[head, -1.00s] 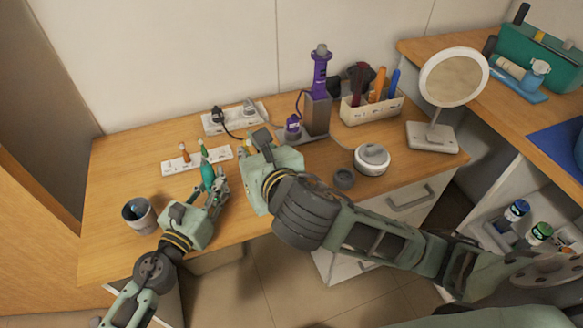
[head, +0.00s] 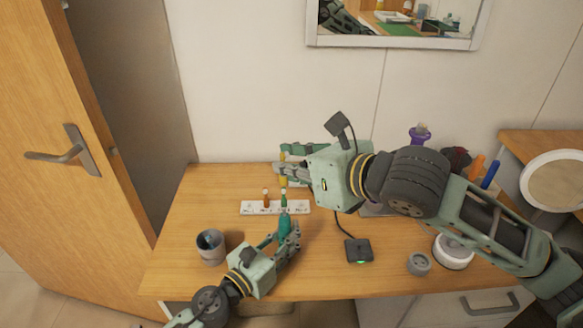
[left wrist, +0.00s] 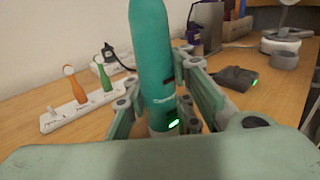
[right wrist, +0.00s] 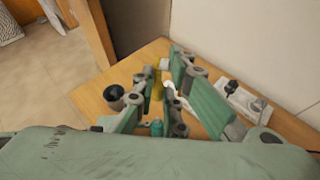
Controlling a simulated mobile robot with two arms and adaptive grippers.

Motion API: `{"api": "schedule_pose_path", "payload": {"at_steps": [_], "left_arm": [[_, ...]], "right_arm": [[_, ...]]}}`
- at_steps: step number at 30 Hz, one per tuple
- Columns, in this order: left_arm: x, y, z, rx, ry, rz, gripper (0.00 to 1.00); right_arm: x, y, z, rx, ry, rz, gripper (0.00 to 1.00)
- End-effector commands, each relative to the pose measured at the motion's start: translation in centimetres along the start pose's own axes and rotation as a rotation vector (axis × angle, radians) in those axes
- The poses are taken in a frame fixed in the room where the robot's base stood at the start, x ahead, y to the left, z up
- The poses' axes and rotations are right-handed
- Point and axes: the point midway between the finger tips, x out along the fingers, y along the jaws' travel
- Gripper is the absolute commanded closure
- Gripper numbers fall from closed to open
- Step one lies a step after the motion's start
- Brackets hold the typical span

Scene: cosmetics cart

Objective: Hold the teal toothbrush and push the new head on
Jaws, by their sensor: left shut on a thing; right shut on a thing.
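The teal toothbrush (head: 285,225) is held roughly upright in my left gripper (head: 288,239). In the left wrist view the handle (left wrist: 150,50) runs up between the fingers, a green light glows low on it, and its top is out of frame. My right gripper (head: 283,170) is shut on a yellow brush head (head: 283,160), which also shows between its fingers in the right wrist view (right wrist: 157,88). The right gripper is raised above the handle, and head and handle look apart. The white rack (head: 248,209) holds an orange head (head: 265,199) and a green head (head: 284,199).
A grey cup (head: 211,249) stands at the table's left. A black charger pad (head: 358,251) with a green light lies right of the handle. A grey pot (head: 419,264) and a round white container (head: 454,250) stand farther right. A purple device (head: 419,137) is behind my right arm.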

Motion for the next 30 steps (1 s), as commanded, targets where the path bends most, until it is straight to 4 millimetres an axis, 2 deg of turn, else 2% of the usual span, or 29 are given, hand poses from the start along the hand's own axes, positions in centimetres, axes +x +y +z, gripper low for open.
{"api": "schedule_pose_path", "payload": {"at_steps": [5, 21, 30], "left_arm": [[0.0, 0.0, 0.0, 0.0, 0.0, 0.0, 1.0], [0.0, 0.0, 0.0, 0.0, 0.0, 0.0, 1.0], [0.0, 0.0, 0.0, 0.0, 0.0, 0.0, 1.0]], "right_arm": [[-0.1, 0.1, 0.1, 0.007, -0.002, -0.02, 0.99], [1.8, -0.4, -4.3, 0.011, 0.001, -0.018, 0.99], [2.2, -0.5, -5.3, 0.01, -0.001, -0.017, 0.99]]}}
